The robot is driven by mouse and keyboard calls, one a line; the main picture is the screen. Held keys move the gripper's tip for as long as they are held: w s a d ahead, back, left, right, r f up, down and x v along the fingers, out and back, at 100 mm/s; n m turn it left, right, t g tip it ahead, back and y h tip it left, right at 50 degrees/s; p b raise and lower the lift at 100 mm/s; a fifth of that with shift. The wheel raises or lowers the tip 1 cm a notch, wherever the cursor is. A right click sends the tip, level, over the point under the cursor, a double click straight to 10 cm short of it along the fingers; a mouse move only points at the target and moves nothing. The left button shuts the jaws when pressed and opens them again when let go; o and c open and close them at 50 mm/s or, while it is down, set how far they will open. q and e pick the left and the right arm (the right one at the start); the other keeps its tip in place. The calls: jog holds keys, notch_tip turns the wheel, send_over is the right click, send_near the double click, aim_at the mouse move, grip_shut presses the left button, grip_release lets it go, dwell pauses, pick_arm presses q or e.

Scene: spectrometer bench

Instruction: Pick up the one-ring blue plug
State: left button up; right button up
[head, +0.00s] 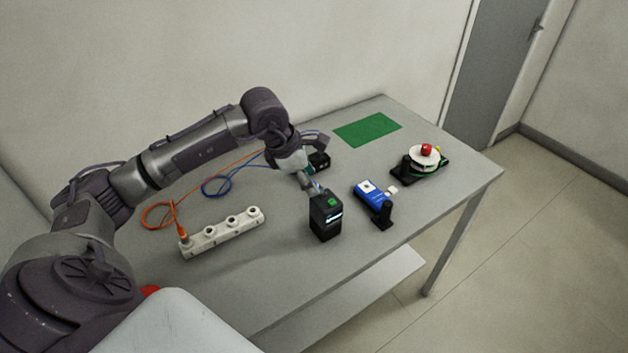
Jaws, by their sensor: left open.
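A thin blue cable (216,187) lies in a loop on the table behind my left forearm and runs right, behind my wrist. I cannot make out the one-ring blue plug; its end of the cable is hidden or too small to tell. My left gripper (313,188) is open and points down, just behind the black box (325,218) with a lit display and a green mark on top. I cannot tell whether it touches the box. My right gripper is out of view.
A white socket strip (222,236) with an orange plug (183,237) is at front left. Right of the black box are a blue device (370,193), a black stand (383,217) and a red-knobbed turntable (425,157). A green mat (367,129) lies at the back.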

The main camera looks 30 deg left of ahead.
pick_arm(q)
jog(key=p+x, duration=0.1)
jog(key=x, duration=0.2)
jog(key=shift+f, duration=0.25)
grip_shut()
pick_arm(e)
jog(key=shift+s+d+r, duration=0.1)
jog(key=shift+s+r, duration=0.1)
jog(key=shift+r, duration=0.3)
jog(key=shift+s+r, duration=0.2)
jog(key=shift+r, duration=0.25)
pick_arm(q)
jog(key=shift+r, duration=0.2)
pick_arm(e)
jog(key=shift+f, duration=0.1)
